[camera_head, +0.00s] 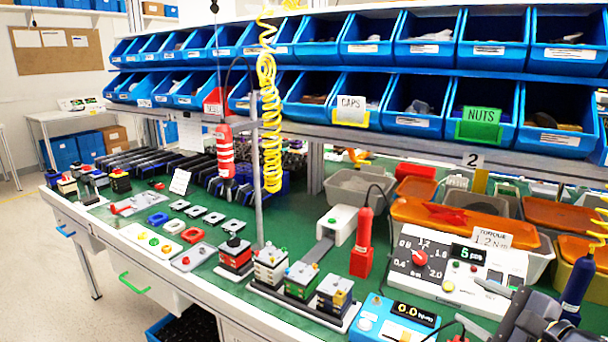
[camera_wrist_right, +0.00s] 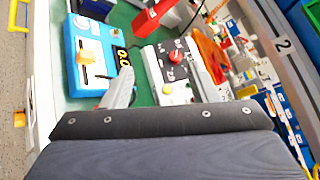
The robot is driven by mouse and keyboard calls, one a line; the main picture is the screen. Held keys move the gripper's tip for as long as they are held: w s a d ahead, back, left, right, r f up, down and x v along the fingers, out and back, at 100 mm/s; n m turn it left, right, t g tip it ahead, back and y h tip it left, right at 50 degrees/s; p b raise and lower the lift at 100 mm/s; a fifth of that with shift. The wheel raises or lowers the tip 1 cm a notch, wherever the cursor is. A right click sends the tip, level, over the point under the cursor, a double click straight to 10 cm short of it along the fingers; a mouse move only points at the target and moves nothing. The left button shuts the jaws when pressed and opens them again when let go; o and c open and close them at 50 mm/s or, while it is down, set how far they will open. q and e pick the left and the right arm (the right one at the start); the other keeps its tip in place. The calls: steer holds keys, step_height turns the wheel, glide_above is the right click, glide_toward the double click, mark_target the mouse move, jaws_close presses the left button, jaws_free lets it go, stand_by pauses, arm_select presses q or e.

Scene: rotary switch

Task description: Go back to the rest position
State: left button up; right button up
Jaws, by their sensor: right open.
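The rotary switch is a red knob (camera_head: 419,257) on a white torque panel (camera_head: 462,262) with a numbered dial and a small dark display. The knob also shows in the right wrist view (camera_wrist_right: 176,57), upper middle, with nothing touching it. My right gripper (camera_head: 485,308) is at the lower right of the head view, at the front of the bench beside the panel. It is open with nothing seen between its fingers. In the right wrist view a pale finger shows beyond the dark gripper body. My left gripper is not in view.
A blue device (camera_head: 368,326) with a 0.0 display sits left of my right gripper. A red screwdriver (camera_head: 362,245) stands behind it. Orange-lidded bins (camera_head: 450,222) lie behind the panel. A dark blue bottle-like tool (camera_head: 578,282) is close at right. Blue bins (camera_head: 490,38) fill the shelves above.

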steer(key=s+a+f+n+g+y+b, duration=0.2)
steer(key=s+a+f+n+g+b, duration=0.2)
steer(key=s+a+f+n, duration=0.55)
steer(key=s+f+n+g+h+b, duration=0.3)
steer(key=s+f+n+g+b, duration=0.1)
steer(key=s+f+n, duration=0.7)
step_height(320, 180, up, 23)
steer(key=w+p, duration=0.2)
steer(key=p, duration=2.2)
steer(key=shift+d+r+g, duration=0.2)
steer(key=shift+d+g, duration=0.1)
steer(key=shift+d, duration=0.15)
